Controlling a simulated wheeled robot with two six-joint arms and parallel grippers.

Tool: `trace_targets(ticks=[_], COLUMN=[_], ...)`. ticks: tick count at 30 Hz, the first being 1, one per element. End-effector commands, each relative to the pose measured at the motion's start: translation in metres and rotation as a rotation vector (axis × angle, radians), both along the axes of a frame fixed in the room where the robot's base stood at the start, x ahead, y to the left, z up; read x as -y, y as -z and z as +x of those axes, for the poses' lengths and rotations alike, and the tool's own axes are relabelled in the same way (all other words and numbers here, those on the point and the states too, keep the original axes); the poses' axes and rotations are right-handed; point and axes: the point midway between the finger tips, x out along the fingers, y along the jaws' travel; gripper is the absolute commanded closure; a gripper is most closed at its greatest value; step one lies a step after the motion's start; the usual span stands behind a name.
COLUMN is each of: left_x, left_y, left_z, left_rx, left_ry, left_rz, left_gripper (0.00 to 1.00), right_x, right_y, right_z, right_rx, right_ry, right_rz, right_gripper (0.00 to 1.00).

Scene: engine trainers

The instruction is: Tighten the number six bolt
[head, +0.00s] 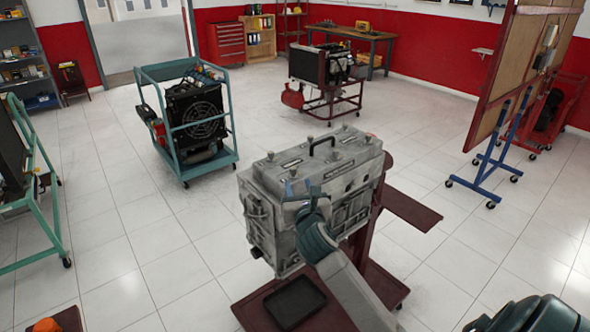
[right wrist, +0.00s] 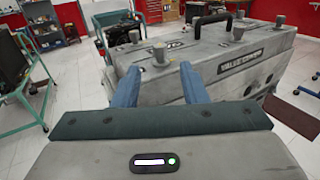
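A grey engine (head: 262,225) with a grey valve cover (head: 325,158) stands on a maroon stand. Several bolts stand up from the cover, and I cannot read any numbers on them. My right gripper (head: 299,188) is at the cover's near left edge in the head view. In the right wrist view the blue fingers of my right gripper (right wrist: 159,76) are apart. One bolt (right wrist: 160,52) shows just beyond and between the fingertips; I cannot tell whether they touch it. Another bolt (right wrist: 238,27) stands farther right. My left gripper is not in view.
A black handle (head: 321,143) rises from the cover. The stand has a side shelf (head: 412,210) and a lower shelf with a black tray (head: 294,302). A green-framed engine trainer (head: 190,120) stands behind left, and a blue-legged board (head: 515,80) at right. Tiled floor between is clear.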

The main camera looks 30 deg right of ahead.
Motion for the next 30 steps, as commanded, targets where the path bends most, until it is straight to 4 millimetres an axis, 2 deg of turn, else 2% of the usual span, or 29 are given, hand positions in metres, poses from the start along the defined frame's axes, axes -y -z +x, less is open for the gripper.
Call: trace_targets(ticks=[1, 3, 9, 15, 22, 23, 28, 30], left_x=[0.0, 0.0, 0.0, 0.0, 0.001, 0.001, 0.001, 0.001], left_y=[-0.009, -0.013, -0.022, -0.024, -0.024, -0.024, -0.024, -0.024], left_z=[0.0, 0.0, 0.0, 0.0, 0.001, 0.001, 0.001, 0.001], left_rx=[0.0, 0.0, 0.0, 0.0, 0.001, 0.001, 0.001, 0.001], left_ry=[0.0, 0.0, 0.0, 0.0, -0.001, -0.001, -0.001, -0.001], left_rz=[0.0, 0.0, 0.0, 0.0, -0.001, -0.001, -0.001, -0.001], left_gripper=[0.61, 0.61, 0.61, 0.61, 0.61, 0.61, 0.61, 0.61], right_x=[0.005, 0.01, 0.02, 0.024, 0.024, 0.024, 0.024, 0.024], right_y=[-0.005, -0.004, -0.003, -0.001, 0.0, 0.0, 0.0, 0.0], right_z=[0.01, 0.022, 0.046, 0.055, 0.055, 0.055, 0.055, 0.055], right_rx=[-0.001, -0.001, 0.001, -0.001, 0.001, 0.0, 0.0, 0.0], right_ry=[0.002, 0.001, 0.001, 0.001, 0.0, 0.0, 0.0, 0.0], right_rz=[-0.001, -0.002, -0.001, -0.002, -0.001, -0.002, -0.002, -0.002], right_gripper=[0.61, 0.61, 0.61, 0.61, 0.61, 0.65, 0.98, 1.0])
